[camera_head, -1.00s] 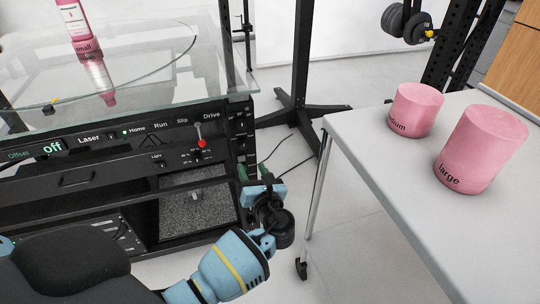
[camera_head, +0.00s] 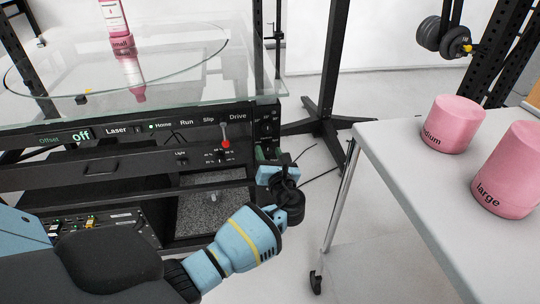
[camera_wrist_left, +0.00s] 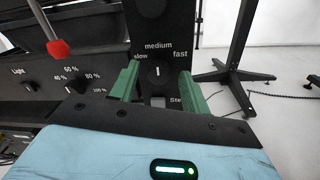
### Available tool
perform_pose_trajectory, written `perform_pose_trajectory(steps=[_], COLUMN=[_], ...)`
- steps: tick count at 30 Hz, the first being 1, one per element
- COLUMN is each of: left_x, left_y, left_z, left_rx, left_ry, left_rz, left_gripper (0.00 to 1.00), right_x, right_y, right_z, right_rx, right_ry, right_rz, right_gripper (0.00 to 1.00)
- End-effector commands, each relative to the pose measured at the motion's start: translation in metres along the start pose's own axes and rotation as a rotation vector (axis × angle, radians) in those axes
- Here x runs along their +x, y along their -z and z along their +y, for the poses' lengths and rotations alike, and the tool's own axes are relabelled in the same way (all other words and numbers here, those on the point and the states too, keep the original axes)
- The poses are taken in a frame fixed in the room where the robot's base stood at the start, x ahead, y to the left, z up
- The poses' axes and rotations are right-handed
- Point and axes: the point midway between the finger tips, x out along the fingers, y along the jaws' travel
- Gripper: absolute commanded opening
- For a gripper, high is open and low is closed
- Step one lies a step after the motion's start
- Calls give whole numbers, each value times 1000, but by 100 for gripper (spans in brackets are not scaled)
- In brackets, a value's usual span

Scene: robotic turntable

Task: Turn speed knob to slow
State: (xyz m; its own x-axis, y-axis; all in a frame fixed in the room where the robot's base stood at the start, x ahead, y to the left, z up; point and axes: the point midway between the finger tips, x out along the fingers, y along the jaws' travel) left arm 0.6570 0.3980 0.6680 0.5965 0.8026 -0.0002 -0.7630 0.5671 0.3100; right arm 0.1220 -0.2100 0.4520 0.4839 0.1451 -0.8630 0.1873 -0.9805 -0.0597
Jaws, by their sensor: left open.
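The speed knob (camera_wrist_left: 157,71) is a dark round knob on a black panel, marked slow, medium and fast, in the left wrist view. Its white pointer stands upright, toward medium. My left gripper (camera_wrist_left: 160,88) is open, with one green finger on each side of the knob. I cannot tell whether the fingers touch it. In the head view the left gripper (camera_head: 266,155) is at the lower part of the control panel's right end, and the knob there is too small or hidden to make out. My right gripper is not in view.
A red-tipped lever (camera_head: 226,143) and a light knob (camera_wrist_left: 58,87) lie left of the speed knob. A glass top (camera_head: 190,70) carries a pink small bottle. A white table (camera_head: 400,190) with two pink cylinders stands right, across a floor gap.

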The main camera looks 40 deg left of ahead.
Motion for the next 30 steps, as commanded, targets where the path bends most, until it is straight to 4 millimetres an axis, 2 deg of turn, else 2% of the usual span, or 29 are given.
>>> perform_pose_trajectory(steps=[8,18,30], left_x=[2,1,1], left_y=[0,0,0], left_z=[0,0,1], left_rx=[0,0,-82], left_ry=[0,0,1], left_rz=[0,1,7], left_gripper=[47,2,2], right_x=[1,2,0], right_y=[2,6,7], right_z=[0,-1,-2], right_rx=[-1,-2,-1], right_ry=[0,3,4], right_rz=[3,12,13], right_gripper=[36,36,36])
